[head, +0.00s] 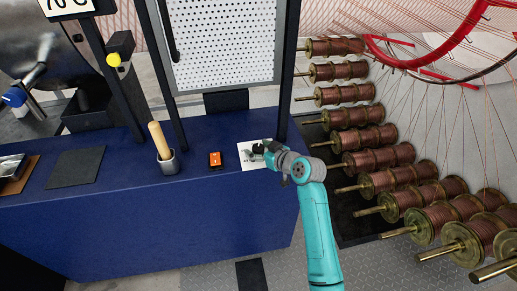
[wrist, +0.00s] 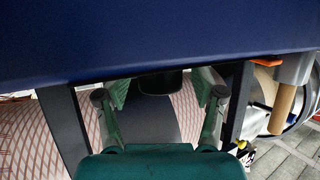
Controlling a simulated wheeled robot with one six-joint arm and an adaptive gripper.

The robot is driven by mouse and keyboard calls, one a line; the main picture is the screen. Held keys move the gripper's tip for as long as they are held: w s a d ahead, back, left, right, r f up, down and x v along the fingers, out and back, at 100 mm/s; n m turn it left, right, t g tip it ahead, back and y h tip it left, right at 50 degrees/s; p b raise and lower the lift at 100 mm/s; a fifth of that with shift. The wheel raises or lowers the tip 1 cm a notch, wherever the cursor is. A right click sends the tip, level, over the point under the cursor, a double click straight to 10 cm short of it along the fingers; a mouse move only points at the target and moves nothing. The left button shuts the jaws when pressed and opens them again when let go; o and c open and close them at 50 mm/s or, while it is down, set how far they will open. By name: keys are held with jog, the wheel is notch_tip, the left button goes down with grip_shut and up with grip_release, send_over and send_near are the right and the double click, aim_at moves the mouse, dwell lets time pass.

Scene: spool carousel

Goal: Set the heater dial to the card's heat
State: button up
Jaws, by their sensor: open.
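A perforated panel (head: 222,45) rises behind. Several copper spools (head: 379,160) line the right side. The bench's front strip is clear.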

jog(key=c, duration=1.2)
jog(key=shift+o, duration=0.2)
jog(key=shift+m+h, duration=0.3)
jog(key=shift+a+m+t+h, duration=0.15)
jog(key=shift+m+t+h, duration=0.75)
jog(key=shift+m+h, duration=0.3)
jog(key=shift+m+t+h, duration=0.5)
jog(key=shift+m+h, duration=1.7)
jog(key=shift+h, duration=0.3)
jog(key=shift+m+h, duration=0.3)
jog(key=shift+h, duration=0.1)
jog(key=o, duration=1.2)
jog(key=shift+c, duration=0.2)
